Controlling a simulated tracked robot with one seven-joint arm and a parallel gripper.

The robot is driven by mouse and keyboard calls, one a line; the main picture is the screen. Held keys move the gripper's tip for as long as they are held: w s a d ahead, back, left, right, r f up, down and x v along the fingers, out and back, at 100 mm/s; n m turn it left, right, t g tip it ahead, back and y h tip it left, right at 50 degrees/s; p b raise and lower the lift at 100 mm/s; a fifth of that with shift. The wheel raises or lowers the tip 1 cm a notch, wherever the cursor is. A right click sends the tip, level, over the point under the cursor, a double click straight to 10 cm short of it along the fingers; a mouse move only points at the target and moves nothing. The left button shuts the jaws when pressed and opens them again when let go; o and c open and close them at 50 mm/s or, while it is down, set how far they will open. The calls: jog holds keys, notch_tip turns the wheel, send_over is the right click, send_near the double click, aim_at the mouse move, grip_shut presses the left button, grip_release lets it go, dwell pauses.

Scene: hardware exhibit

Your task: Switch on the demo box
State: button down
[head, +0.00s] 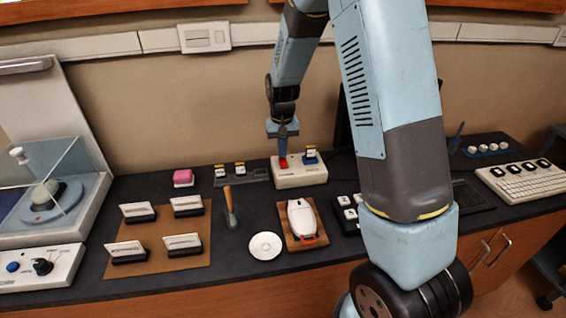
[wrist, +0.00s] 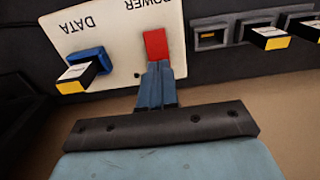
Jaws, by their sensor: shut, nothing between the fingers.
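The demo box (head: 302,176) is a cream-white case standing at the back of the dark counter. In the wrist view the box (wrist: 118,45) shows the labels POWER and DATA. A red switch (wrist: 155,43) is by POWER; it also shows in the head view (head: 283,163). A black, white and yellow stick (wrist: 78,78) sits at the blue DATA port (wrist: 88,55). My gripper (wrist: 157,68) is shut and empty, with its fingertips at the red switch's near edge, touching or almost touching. The head view shows my gripper (head: 283,148) above the switch.
A dark rack (head: 255,175) with similar sticks lies left of the box. A pink block (head: 183,176), wooden-handled tool (head: 229,205), disc (head: 265,246) and white device on a wooden board (head: 301,219) are nearby. A dark screen (head: 345,110) stands behind my arm.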

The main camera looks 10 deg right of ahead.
jog(key=shift+f, duration=0.75)
dwell(0.4)
jog(key=shift+r, duration=3.55)
jog(key=s+d+r+t, duration=0.1)
jog(key=s+d+r, duration=0.2)
jog(key=s+r, duration=0.4)
jog(key=s+d+r+t, duration=0.2)
jog(key=s+r, duration=0.3)
jog(key=r, duration=0.3)
jog(key=s+d+r+t, duration=0.1)
jog(key=s+d+r, duration=0.1)
jog(key=s, duration=0.7)
jog(key=s+d+r+t, duration=0.1)
jog(key=s+r, duration=0.3)
jog(key=s, duration=0.5)
jog(key=shift+s+d+r+t, duration=0.2)
jog(key=shift+d+t, duration=0.1)
jog(key=shift+d, duration=0.2)
